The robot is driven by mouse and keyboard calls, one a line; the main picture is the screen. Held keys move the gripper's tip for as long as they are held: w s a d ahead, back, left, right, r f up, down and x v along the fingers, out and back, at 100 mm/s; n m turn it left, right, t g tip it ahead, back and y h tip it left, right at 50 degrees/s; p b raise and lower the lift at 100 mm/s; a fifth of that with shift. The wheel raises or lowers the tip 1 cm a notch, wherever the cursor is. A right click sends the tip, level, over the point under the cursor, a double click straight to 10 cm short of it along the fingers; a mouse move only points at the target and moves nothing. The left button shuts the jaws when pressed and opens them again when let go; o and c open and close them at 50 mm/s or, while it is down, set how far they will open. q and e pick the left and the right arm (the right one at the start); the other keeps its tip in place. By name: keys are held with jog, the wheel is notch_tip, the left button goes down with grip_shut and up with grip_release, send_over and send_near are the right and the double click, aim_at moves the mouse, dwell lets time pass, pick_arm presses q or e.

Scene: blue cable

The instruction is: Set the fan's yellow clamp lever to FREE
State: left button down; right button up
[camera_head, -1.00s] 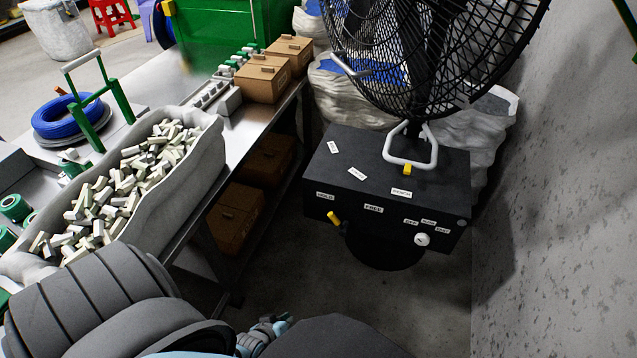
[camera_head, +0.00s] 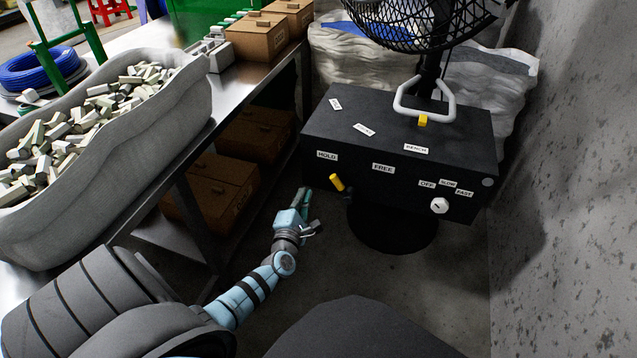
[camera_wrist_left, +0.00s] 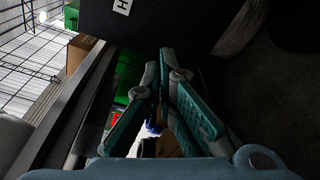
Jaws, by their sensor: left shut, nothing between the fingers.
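The yellow clamp lever (camera_head: 337,183) sticks out of the front of the fan's black base box (camera_head: 400,130). It tilts up and left, toward the HOLD label (camera_head: 327,156); the FREE label (camera_head: 383,168) is to its right. My left gripper (camera_head: 305,194) is just left of the lever in the picture, apart from it, shut and empty. In the left wrist view its fingertips (camera_wrist_left: 166,52) meet below the dark box, with part of a label (camera_wrist_left: 122,6) showing. The lever does not show clearly there. My right gripper is not in view.
A white knob (camera_head: 439,205) sits on the box's right front. A metal table (camera_head: 225,95) with a grey bin (camera_head: 150,165) stands at left, cardboard boxes (camera_head: 215,190) beneath. A concrete wall (camera_head: 570,180) is at right. The floor before the fan is clear.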

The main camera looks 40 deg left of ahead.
aim_at(342, 185)
pick_arm(q)
jog(key=b+x, duration=0.1)
jog(key=x, duration=0.2)
jog(key=b+x, duration=0.2)
jog(key=x, duration=0.2)
jog(key=shift+w+a+f+b, duration=0.1)
jog(key=shift+f+b, duration=0.15)
jog(key=shift+b, duration=0.05)
jog(key=d+r+p, duration=0.1)
jog(key=d+p, duration=0.1)
jog(key=d, duration=0.1)
jog(key=shift+w+d+r, duration=0.1)
jog(key=shift+w+r, duration=0.05)
jog(key=shift+r, duration=0.25)
jog(key=shift+d, duration=0.3)
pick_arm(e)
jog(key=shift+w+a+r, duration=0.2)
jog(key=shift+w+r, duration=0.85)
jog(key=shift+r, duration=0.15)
pick_arm(q)
jog(key=shift+d+r+p, duration=0.1)
jog(key=shift+r+p, duration=0.1)
jog(key=shift+p, duration=0.1)
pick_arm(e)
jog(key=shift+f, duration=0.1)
